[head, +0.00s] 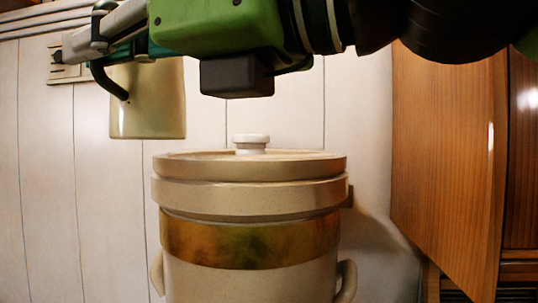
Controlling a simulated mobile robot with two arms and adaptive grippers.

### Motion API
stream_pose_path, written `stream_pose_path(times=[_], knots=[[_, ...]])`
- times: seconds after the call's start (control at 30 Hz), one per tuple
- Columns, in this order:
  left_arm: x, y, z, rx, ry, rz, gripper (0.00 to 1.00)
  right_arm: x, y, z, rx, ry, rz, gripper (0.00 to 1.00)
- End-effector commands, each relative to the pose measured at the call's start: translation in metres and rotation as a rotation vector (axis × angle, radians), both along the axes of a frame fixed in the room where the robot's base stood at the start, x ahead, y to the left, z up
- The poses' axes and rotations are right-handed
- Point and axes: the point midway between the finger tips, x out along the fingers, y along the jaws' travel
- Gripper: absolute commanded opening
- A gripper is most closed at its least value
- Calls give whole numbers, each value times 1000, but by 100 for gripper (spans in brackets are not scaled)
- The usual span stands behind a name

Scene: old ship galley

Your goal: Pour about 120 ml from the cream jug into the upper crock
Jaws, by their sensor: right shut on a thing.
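A cream-coloured jug (148,105) hangs at the upper left in the head view, left of the crock and higher than its lid. Its lower edge looks nearly level; its top is hidden behind my right arm. My right gripper (88,48) is shut on the jug near a dark curved part at its left side. A large beige stoneware crock (250,283) with a brown-gold band stands in the middle. A flat lid (195,166) with a white knob (251,143) sits on it. Its inside and lower part are hidden. My left gripper is out of view.
A pale panelled wall (45,190) is behind the crock. A wooden cabinet door (445,150) is at the right. My right arm crosses above the lid. Open space shows left of the crock, below the jug.

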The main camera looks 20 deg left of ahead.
Motion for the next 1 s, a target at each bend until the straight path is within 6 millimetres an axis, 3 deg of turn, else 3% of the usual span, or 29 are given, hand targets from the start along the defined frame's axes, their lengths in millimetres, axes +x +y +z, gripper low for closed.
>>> stream_pose_path(times=[0.17,0.47,0.73,0.9,1.0], knots=[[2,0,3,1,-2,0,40,4,-3,6,13,33,-5,0],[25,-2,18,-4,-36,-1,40,7,-5,22,59,170,-6,0],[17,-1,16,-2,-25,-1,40,21,-9,22,117,338,-5,0],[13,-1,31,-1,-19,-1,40,28,-13,40,154,442,-3,0],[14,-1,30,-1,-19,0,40,33,-14,40,173,504,-2,0]])
